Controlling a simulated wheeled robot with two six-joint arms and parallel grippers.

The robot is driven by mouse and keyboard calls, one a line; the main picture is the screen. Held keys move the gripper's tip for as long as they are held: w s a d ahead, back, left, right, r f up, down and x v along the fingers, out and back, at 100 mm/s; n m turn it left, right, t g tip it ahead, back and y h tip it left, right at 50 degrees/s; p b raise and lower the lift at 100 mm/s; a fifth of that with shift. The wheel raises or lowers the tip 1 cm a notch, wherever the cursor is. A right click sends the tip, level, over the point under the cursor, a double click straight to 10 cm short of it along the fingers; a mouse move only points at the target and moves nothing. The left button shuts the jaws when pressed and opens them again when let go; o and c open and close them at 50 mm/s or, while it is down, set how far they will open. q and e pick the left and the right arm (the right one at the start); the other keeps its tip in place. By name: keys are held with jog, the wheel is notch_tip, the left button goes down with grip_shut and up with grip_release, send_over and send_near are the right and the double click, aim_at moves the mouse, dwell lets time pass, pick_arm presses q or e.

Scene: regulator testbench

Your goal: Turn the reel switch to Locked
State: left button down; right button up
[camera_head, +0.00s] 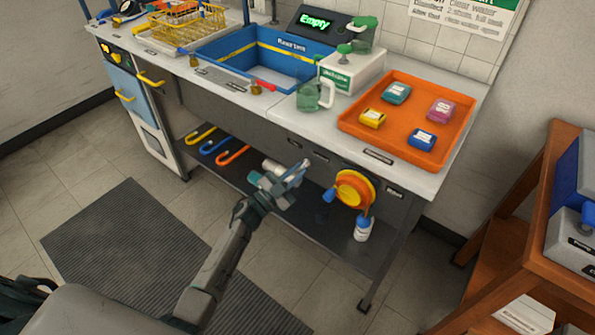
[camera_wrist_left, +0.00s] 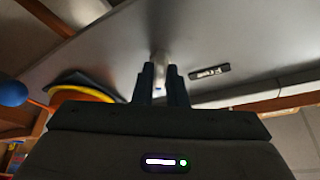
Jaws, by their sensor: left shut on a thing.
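My left gripper (camera_head: 300,168) reaches up to the dark front panel of the bench, left of the orange and yellow reel (camera_head: 355,188) with its blue handle knob (camera_head: 329,195). In the left wrist view, my left gripper (camera_wrist_left: 160,82) has its two dark fingers close together on a small pale lever (camera_wrist_left: 160,62), which appears to be the reel switch. My right gripper is not in view.
An orange tray (camera_head: 460,122) with several coloured blocks stands on the bench top above. Coloured hooks (camera_head: 215,148) and a white-and-blue bottle (camera_head: 362,229) are on the lower shelf (camera_head: 325,228). A wooden stand (camera_head: 535,215) is at the right.

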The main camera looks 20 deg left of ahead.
pick_arm(q)
jog(key=shift+a+m+g+h, duration=0.1)
jog(key=shift+m+g+h, duration=0.3)
jog(key=shift+m, duration=1)
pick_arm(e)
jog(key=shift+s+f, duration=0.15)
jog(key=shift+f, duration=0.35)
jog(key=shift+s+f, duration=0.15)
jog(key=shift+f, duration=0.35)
pick_arm(q)
jog(key=shift+m+g, duration=0.3)
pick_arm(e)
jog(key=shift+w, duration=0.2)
